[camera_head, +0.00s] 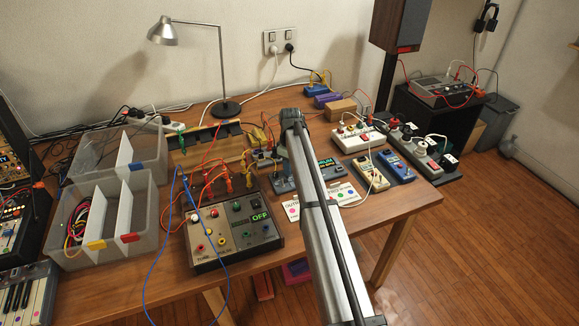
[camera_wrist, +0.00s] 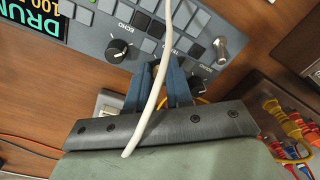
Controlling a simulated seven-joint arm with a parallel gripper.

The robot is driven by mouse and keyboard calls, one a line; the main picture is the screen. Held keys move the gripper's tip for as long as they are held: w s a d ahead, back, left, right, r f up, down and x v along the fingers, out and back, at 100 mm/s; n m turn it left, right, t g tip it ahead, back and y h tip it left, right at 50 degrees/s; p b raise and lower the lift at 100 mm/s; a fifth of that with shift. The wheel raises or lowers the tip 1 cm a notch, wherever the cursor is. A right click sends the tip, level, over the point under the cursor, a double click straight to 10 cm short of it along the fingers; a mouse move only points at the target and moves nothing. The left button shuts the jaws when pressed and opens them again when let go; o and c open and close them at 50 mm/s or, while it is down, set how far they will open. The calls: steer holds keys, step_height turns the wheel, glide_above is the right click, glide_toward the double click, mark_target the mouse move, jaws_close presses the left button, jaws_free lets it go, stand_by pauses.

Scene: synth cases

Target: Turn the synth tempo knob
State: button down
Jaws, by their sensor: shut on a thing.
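The synth is a blue-grey drum machine with a lit display; in the head view my arm covers its middle, and its display side (camera_head: 328,166) shows to the right of the arm. In the wrist view its panel (camera_wrist: 92,45) has a black knob (camera_wrist: 120,50) by the ECHO label and a metal switch or post at the right. My gripper (camera_wrist: 163,72) has its two blue fingers down at the panel's near edge, shut on what looks like the tempo knob. That knob is mostly hidden by the fingers and a white cable crossing in front of them.
A white cable (camera_wrist: 152,92) runs across my gripper. In the head view a patch box (camera_head: 232,235) with several cables stands left of my arm. Small devices (camera_head: 370,172) and a power strip (camera_head: 357,137) lie to the right. Grey bins (camera_head: 142,213) stand further left.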

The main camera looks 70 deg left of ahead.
steer(key=shift+m, duration=0.3)
steer(key=m, duration=1.2)
steer(key=shift+s, duration=0.1)
stand_by(0.3)
stand_by(0.3)
steer(key=c, duration=1)
jaws_free()
steer(key=shift+r, duration=0.1)
steer(key=r, duration=1.3)
steer(key=shift+w+d+r, duration=0.15)
steer(key=shift+w+r, duration=0.05)
steer(key=shift+r, duration=0.1)
